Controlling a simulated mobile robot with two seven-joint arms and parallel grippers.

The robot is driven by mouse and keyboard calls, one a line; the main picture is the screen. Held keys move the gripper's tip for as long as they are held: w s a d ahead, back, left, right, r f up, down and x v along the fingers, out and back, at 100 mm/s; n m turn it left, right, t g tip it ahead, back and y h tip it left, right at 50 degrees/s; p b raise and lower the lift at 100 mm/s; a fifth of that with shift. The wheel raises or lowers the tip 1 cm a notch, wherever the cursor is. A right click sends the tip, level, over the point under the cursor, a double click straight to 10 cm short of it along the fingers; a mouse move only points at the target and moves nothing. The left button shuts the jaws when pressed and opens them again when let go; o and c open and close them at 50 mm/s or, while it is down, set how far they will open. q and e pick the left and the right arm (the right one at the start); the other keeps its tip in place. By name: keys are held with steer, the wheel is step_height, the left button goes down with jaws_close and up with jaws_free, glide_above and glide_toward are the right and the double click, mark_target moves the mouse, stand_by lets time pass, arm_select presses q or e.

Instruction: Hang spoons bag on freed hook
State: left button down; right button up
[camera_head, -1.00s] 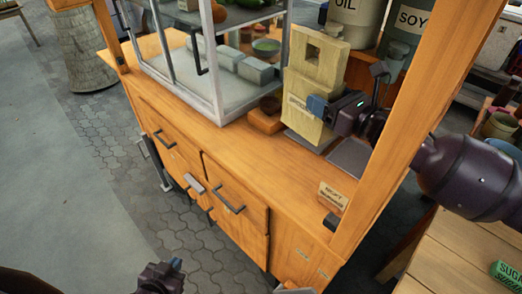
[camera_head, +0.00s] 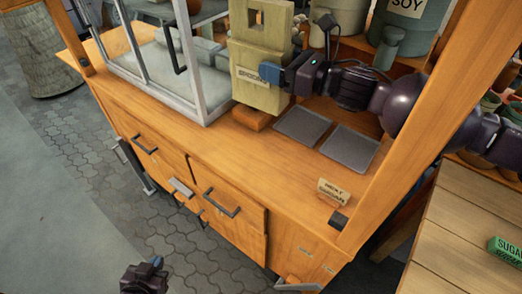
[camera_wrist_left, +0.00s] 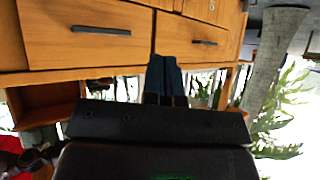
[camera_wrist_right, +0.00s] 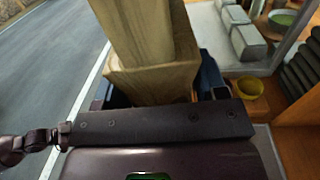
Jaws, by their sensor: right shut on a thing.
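The tan spoons bag (camera_head: 258,45), with a handle hole near its top and a partly readable label, is upright above the wooden counter at the glass case's right corner. My right gripper (camera_head: 279,78) is shut on its right side. In the right wrist view the bag (camera_wrist_right: 150,78) fills the space between the blue fingers. My left gripper (camera_head: 153,264) is low in front of the cabinet, away from the bag. Its fingers (camera_wrist_left: 166,75) are together and empty in the left wrist view. I cannot make out the hook.
A glass case (camera_head: 192,75) stands left of the bag. Two dark flat trays (camera_head: 349,147) and a small sign (camera_head: 333,193) are on the counter (camera_head: 235,150). A wooden post (camera_head: 408,140) rises at the right. Big labelled containers (camera_head: 406,30) stand behind.

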arm_select(q)
steer(key=shift+w+d+f+b, duration=0.1)
steer(key=shift+w+f+b, duration=0.25)
steer(key=shift+f+b, duration=0.6)
arm_select(e)
step_height(320, 180, down, 19)
steer(key=shift+f, duration=0.2)
arm_select(q)
steer(key=shift+r+b, duration=0.2)
steer(key=shift+b, duration=0.1)
arm_select(e)
steer(key=shift+f, duration=0.15)
steer(key=shift+f, duration=0.1)
steer(key=o, duration=1.1)
arm_select(q)
steer(key=shift+f, duration=0.1)
arm_select(e)
steer(key=v, duration=1)
steer(key=shift+s+d, duration=0.25)
steer(key=shift+d, duration=0.05)
